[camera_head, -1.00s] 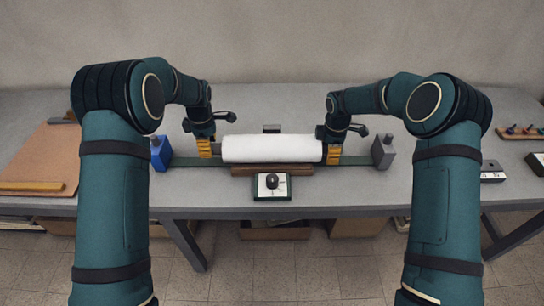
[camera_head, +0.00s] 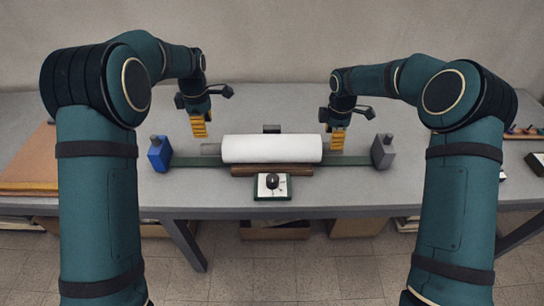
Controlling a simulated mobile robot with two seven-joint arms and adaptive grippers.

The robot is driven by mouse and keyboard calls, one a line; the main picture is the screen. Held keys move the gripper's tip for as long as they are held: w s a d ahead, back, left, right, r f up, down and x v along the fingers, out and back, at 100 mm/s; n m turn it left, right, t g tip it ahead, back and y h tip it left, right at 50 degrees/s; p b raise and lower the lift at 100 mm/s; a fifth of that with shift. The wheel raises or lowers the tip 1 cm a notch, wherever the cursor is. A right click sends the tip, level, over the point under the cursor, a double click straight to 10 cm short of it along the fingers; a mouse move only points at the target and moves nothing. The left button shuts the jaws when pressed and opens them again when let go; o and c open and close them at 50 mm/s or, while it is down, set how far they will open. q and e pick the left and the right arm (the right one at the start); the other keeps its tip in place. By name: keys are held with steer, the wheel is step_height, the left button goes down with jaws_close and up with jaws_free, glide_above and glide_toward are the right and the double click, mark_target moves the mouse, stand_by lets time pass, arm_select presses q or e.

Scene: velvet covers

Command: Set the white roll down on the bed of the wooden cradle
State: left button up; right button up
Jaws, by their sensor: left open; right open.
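The white roll (camera_head: 272,149) lies level, left to right, on the wooden cradle (camera_head: 272,170), whose brown front edge shows below it. A grey core end (camera_head: 210,149) sticks out at the roll's left. My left gripper (camera_head: 199,130) is open and empty, its yellow fingers raised up and to the left of that core end. My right gripper (camera_head: 338,145) is open at the roll's right end, its yellow fingers in front of or beside the core there. I cannot tell whether they touch it. The underside of the roll is hidden.
A blue block (camera_head: 159,154) and a grey block (camera_head: 383,152) stand at the ends of a green rail (camera_head: 349,160). A brown board (camera_head: 30,165) lies at the left; the table between is clear.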

step_height(320, 180, up, 5)
steer(key=shift+r, duration=0.2)
stand_by(0.6)
